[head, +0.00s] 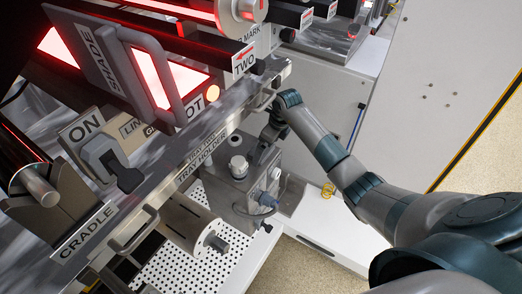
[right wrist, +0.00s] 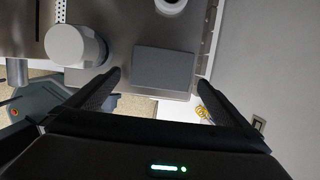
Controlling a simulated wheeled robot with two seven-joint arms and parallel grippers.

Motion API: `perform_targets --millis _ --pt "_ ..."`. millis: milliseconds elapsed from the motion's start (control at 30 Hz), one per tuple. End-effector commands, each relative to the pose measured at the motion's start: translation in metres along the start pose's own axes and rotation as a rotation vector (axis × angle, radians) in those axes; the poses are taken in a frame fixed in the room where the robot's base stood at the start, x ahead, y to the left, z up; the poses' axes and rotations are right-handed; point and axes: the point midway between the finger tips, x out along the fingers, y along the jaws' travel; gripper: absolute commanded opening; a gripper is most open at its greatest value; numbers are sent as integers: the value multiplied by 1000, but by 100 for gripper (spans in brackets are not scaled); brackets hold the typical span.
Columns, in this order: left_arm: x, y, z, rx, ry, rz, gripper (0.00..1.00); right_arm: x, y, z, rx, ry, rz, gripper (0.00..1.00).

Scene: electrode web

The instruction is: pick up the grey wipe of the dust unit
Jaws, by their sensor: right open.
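The grey wipe (right wrist: 165,68) shows in the right wrist view as a flat, dark grey square on the metal top of the dust unit (right wrist: 120,30). In the head view the dust unit is a grey metal box (head: 225,190) below the tray rail; I cannot make out the wipe there, near my arm. My right gripper (head: 263,150) is over the unit's far right part. In the right wrist view its fingers (right wrist: 160,80) are spread apart with nothing between them, and the wipe appears just beyond and between the tips. My left gripper is not in view.
A pale round knob (right wrist: 75,45) stands on the unit, left of the wipe. A metal rail (head: 190,150) with labels runs close above the unit. A perforated white plate (head: 165,265) and a metal roller (head: 190,222) lie to its left. A yellow coil (head: 327,190) is at right.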

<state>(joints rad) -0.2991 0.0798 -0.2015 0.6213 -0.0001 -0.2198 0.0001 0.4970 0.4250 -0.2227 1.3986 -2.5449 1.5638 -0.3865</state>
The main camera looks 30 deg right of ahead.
Motion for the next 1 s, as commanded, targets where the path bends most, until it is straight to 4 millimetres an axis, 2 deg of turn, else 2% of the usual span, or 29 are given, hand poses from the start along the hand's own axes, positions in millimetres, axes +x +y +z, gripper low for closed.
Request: perform_targets --millis 100,333,767,833,967,1000 --pt "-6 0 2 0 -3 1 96 3 2 17 0 1 4 100" --pt "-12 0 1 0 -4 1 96 16 1 15 0 2 2 100" --pt "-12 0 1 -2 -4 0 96 16 1 14 0 2 1 100" --pt "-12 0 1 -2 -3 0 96 16 1 14 0 2 1 88" --pt "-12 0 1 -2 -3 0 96 16 1 14 0 2 1 57" --pt "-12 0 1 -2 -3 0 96 16 1 14 0 1 1 56"
